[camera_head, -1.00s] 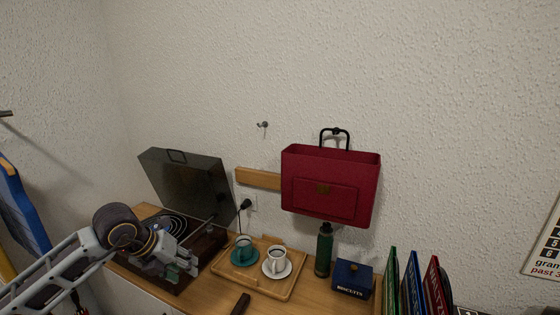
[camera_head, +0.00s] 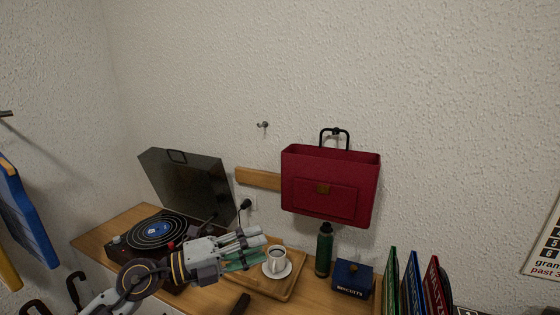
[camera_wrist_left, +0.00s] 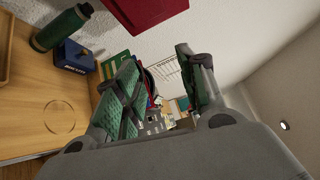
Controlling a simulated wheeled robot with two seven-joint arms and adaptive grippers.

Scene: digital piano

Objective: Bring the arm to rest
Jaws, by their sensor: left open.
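My left arm comes in from the lower left of the head view. My left gripper (camera_head: 254,248) is open, its fingers pointing right, in front of the tray's left part, where they hide the teal cup. In the left wrist view the two green-padded fingers (camera_wrist_left: 165,95) are spread apart with nothing held between them. My right gripper is not in view.
A record player (camera_head: 157,231) with raised lid stands left on the wooden sideboard. A wooden tray (camera_head: 291,288) bears a white cup (camera_head: 277,258). A green bottle (camera_head: 324,250), blue biscuit box (camera_head: 352,277) and records (camera_head: 411,285) stand right. A red bag (camera_head: 330,187) hangs above.

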